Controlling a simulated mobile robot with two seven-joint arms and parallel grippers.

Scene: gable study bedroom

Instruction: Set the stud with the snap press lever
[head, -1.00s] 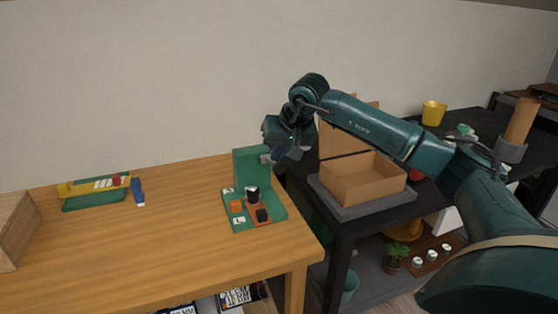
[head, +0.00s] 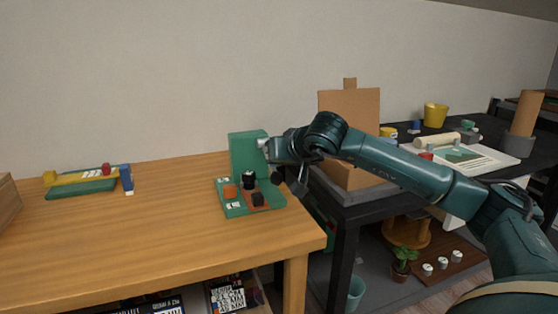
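The snap press is a green stand (head: 249,153) with an upright back and a flat base, near the right end of the wooden table. A black cylinder (head: 248,180), a black block (head: 258,199) and orange pieces (head: 230,191) sit on its base. A pale lever end (head: 263,142) shows at the right side of the upright. My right gripper (head: 276,150) is at that side, close to the lever end. Its fingers are dark and small, and I cannot tell whether they touch or hold the lever. The stud is not clearly distinguishable. My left gripper is out of view.
A yellow and green device (head: 85,187) with a blue block (head: 126,179) stands on the left of the wooden table (head: 150,230). A cardboard box (head: 350,128) stands on the black table behind my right arm. The table's front middle is clear.

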